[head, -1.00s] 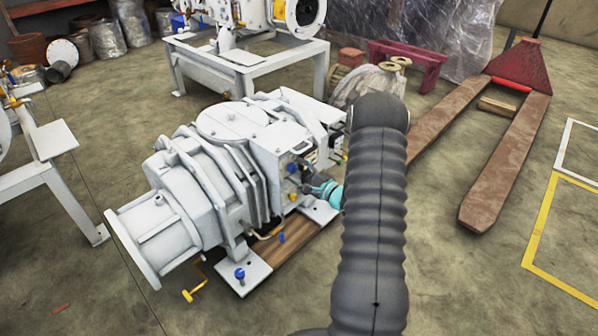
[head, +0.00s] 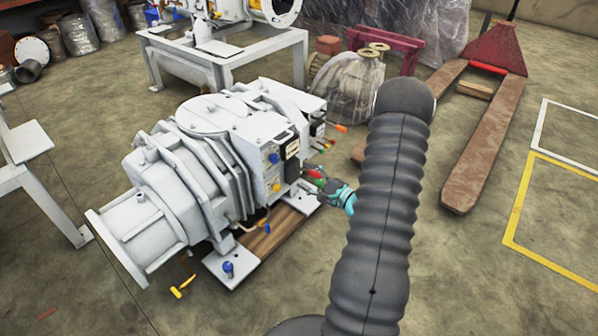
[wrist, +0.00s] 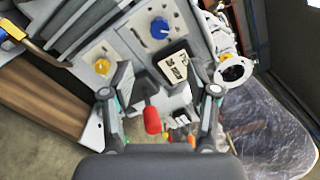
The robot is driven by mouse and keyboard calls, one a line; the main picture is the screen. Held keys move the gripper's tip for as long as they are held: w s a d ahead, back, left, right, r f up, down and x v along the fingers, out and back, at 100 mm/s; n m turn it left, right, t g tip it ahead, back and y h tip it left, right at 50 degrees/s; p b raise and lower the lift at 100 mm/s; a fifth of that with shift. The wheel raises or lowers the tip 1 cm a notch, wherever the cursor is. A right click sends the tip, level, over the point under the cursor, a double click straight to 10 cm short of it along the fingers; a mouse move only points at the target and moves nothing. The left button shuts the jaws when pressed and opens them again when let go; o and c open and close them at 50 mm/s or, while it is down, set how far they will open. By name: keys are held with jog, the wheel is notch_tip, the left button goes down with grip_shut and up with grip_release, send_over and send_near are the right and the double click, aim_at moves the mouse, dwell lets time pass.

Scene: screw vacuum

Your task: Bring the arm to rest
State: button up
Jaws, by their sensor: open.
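My gripper (head: 322,182) is at the right end of the white vacuum pump (head: 215,145), partly hidden behind my dark ribbed arm (head: 385,190). In the wrist view my gripper (wrist: 160,92) is open, with its two fingers spread apart. A red-tipped part (wrist: 152,120) shows in the gap between the fingers, standing out from the pump's grey panel. I cannot tell whether a finger touches it. A red spot also shows beside the gripper in the head view. A blue knob (wrist: 160,28) and a yellow knob (wrist: 102,66) sit on the panel.
The pump rests on a wooden pallet (head: 265,240). A white frame (head: 225,60) with another machine stands behind. A pallet jack (head: 485,140) and a plastic-wrapped bundle (head: 348,88) are to the right. The floor at the right front is clear.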

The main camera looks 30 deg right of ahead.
jog(key=shift+s+d, duration=0.1)
jog(key=shift+s, duration=0.15)
dwell(0.4)
